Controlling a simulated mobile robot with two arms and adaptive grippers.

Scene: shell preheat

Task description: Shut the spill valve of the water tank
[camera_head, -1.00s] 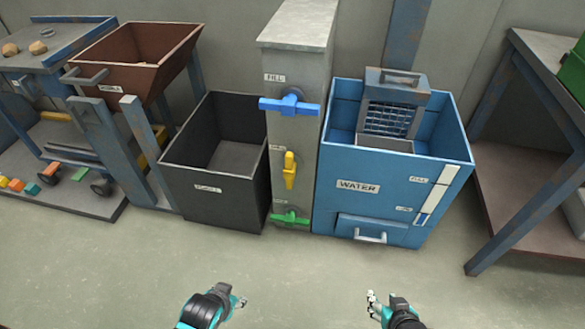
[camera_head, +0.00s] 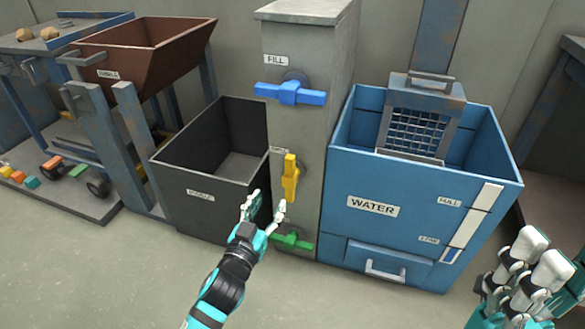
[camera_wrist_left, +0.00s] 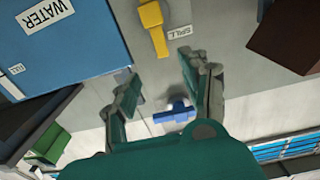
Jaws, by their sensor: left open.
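The spill valve is the yellow handle (camera_head: 290,178) on the grey column (camera_head: 303,140); its bar stands vertical. In the left wrist view the yellow handle (camera_wrist_left: 152,28) is beside a SPILL label (camera_wrist_left: 180,32), beyond my fingertips. My left gripper (camera_head: 264,206) is open and empty, just below and left of the yellow handle in the head view; the fingers (camera_wrist_left: 158,72) are spread with a gap between them. The blue water tank (camera_head: 400,235) stands right of the column. My right gripper (camera_head: 525,265) is at the lower right, in front of the tank; its opening is unclear.
Above the yellow handle is the blue FILL handle (camera_head: 290,93), horizontal. Below is a green handle (camera_head: 292,241), close to my left gripper and partly covered. A dark bin (camera_head: 200,180) stands left of the column. A brown hopper (camera_head: 145,55) is farther left.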

